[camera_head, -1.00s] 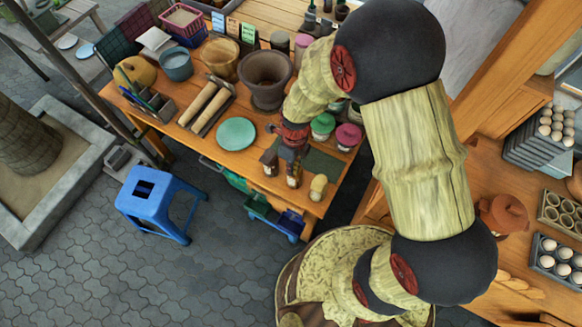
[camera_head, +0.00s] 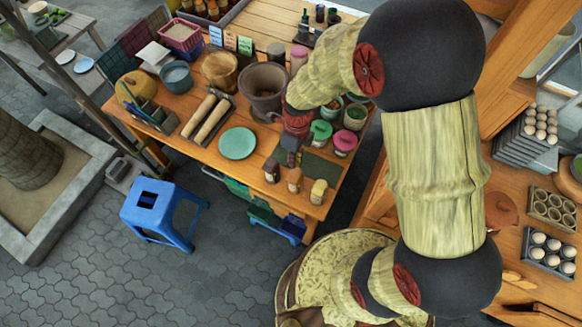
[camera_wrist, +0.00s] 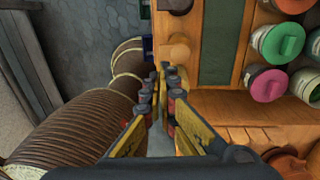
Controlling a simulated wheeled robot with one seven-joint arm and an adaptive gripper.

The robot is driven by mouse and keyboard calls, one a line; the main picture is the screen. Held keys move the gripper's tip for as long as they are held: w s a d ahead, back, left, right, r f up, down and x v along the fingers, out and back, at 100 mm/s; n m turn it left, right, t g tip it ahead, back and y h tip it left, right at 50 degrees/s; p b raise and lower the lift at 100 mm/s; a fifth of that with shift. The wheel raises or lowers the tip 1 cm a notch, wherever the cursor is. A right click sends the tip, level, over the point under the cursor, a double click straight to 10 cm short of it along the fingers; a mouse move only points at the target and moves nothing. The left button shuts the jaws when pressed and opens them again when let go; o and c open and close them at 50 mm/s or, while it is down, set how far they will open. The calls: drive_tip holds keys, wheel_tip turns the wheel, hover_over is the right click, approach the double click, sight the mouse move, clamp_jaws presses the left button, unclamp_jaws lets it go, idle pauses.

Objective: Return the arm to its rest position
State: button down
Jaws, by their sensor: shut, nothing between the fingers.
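My arm bends over the right half of the head view, and its end hangs above the right part of the wooden stall table (camera_head: 185,108). My gripper (camera_head: 289,154) is small and partly hidden by the wrist there. In the wrist view my gripper (camera_wrist: 167,82) points away from the camera, with its fingers together and nothing held. Close to it in the head view stand a dark shaker (camera_head: 272,170), a brown shaker (camera_head: 294,181) and a pale shaker (camera_head: 318,192) at the table's front edge.
A green mat (camera_wrist: 221,40), a green-lidded jar (camera_wrist: 283,40) and a pink-lidded jar (camera_wrist: 266,85) lie right of my gripper. A plate (camera_head: 237,143) and a mortar bowl (camera_head: 265,85) are on the table. A blue stool (camera_head: 150,200) stands on open paving. Egg trays (camera_head: 552,207) are far right.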

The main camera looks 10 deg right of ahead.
drive_tip(key=shift+a+r, duration=0.2)
drive_tip(key=shift+r, duration=2.15)
drive_tip(key=s+d+r+n+t+b, duration=0.3)
drive_tip(key=s+d+r+n+b, duration=0.2)
drive_tip(key=n+b, duration=0.3)
drive_tip(key=s+d+r+n+t+b, duration=0.3)
drive_tip(key=s+n+b, duration=0.5)
drive_tip(key=n, duration=0.9)
drive_tip(key=shift+d+r+n+t+h+b, duration=0.3)
drive_tip(key=shift+d+r+h+b, duration=0.1)
drive_tip(key=shift+d+r, duration=0.5)
